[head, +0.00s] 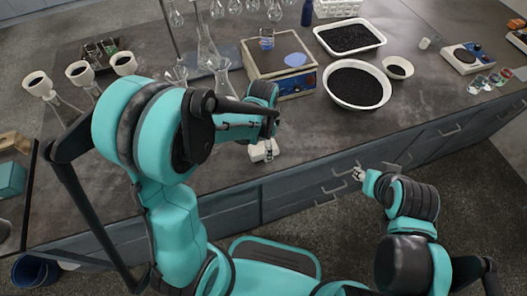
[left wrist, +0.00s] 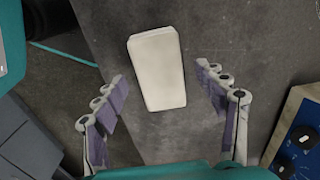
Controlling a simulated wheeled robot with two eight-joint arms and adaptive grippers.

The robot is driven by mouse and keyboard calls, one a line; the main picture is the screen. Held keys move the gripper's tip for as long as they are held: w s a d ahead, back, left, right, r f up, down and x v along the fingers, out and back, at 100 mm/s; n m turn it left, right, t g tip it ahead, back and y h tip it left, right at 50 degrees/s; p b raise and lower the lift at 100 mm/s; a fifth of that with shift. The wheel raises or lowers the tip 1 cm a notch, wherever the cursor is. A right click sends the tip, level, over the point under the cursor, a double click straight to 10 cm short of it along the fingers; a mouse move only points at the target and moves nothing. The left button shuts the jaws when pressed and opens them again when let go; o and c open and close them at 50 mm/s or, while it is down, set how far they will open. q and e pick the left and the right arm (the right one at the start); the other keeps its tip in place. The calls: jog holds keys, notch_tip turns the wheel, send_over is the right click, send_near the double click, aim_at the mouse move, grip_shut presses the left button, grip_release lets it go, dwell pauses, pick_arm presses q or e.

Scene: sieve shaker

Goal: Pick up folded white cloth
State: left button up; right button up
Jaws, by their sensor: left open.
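The folded white cloth (left wrist: 157,68) lies on the dark bench top, in the upper middle of the left wrist view. My left gripper (left wrist: 160,80) is open, with one finger on each side of the cloth and a gap at both sides. In the head view the cloth (head: 259,153) shows near the bench's front edge, partly hidden by the left gripper (head: 266,143) above it. My right gripper (head: 359,174) is in front of the drawers, away from the cloth; its jaws are too small to read.
A balance with blue controls (head: 287,69) stands behind the cloth. A white bowl of dark grains (head: 358,106) and a white tray (head: 349,22) are right of it. Flasks (head: 221,77) stand behind the left arm. The bench front edge is close to the cloth.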

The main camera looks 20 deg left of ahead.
pick_arm(q)
jog(key=shift+f, duration=0.85)
jog(key=shift+r, duration=0.1)
jog(key=shift+c, duration=0.7)
jog(key=c, duration=1.1)
jog(key=shift+r, duration=0.1)
